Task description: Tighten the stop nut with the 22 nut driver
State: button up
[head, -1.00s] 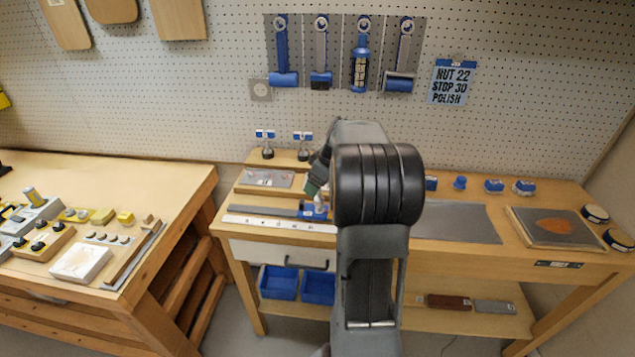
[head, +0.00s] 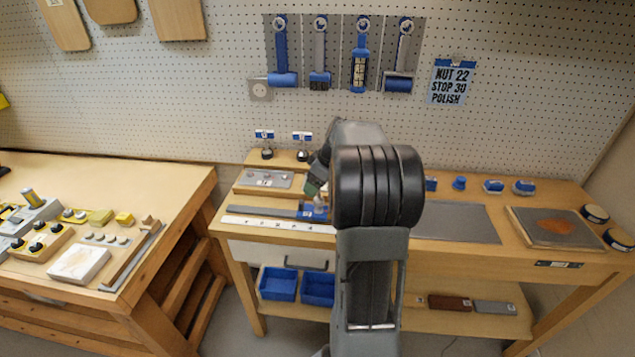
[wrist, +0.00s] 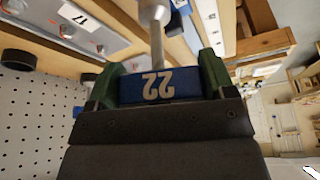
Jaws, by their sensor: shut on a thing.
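My gripper (wrist: 160,88) is shut on the blue handle of the 22 nut driver (wrist: 148,88), whose number shows upside down in the wrist view. Its grey shaft runs away from the jaws to a wider socket end at the top edge of that view. In the head view, my gripper is mostly hidden behind my arm. The driver's pale lower end (head: 320,201) shows just above the blue stop (head: 309,213) on the grey rail (head: 262,211). The stop nut itself is hidden, so I cannot tell whether the socket sits on it.
A grey plate with several small fittings (head: 264,179) lies behind the rail, and a white scale strip (head: 280,224) in front. Two small blue-tagged holders (head: 265,140) (head: 302,142) stand at the back. A grey mat (head: 455,222) and a framed board (head: 553,227) lie right.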

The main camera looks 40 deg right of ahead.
jog(key=shift+f+b, duration=1.15)
jog(key=shift+f, duration=0.1)
dwell(0.8)
jog(key=shift+m+h, duration=0.5)
jog(key=shift+m, duration=0.9)
jog(key=shift+d+m+h, duration=0.1)
jog(key=shift+m+h, duration=0.4)
jog(key=shift+m, duration=0.8)
